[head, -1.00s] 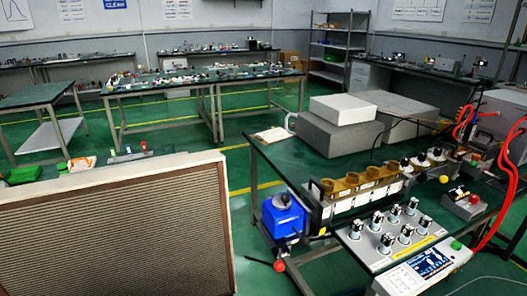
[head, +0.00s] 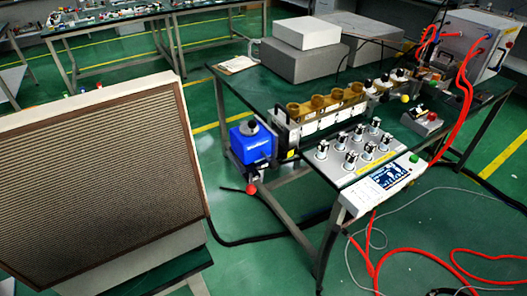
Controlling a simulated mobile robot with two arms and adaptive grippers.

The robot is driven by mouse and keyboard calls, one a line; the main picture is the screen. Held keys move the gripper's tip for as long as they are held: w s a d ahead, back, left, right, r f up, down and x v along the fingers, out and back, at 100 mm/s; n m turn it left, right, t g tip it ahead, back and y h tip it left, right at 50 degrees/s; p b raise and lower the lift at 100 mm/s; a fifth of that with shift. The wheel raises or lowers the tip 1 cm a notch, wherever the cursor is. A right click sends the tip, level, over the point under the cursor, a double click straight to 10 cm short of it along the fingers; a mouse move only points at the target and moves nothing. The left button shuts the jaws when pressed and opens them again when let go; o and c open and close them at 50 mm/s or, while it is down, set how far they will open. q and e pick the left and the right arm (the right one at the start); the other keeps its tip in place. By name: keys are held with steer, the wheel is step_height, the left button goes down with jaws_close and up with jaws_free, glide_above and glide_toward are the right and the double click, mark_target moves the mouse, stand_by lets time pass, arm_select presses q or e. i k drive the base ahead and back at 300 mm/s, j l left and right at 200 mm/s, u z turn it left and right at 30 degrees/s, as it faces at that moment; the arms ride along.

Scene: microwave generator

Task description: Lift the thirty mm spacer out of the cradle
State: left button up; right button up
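Neither of my grippers shows in the head view. I cannot pick out the thirty mm spacer or its cradle for certain; parts at this distance are too small to tell. The dark-topped bench (head: 262,97) on the right carries the apparatus. A row of several brown-gold round parts (head: 318,103) stands on white blocks along it. A grey panel (head: 352,152) with several silver-and-black upright fittings lies in front of that row.
A blue box-shaped unit (head: 250,143) sits at the bench's left end. A control box with a screen (head: 385,178) is at its front. A large ribbed panel (head: 90,180) blocks the left foreground. Red hoses (head: 425,262) lie on the green floor at the lower right.

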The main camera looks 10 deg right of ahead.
mark_target(288, 141)
steer(key=i+l, duration=0.15)
steer(key=l, duration=0.15)
steer(key=i+l, duration=0.15)
steer(key=l, duration=0.2)
steer(key=i+l, duration=0.15)
steer(key=l, duration=0.15)
steer(key=i+l, duration=0.15)
steer(key=l, duration=0.15)
steer(key=u, duration=0.05)
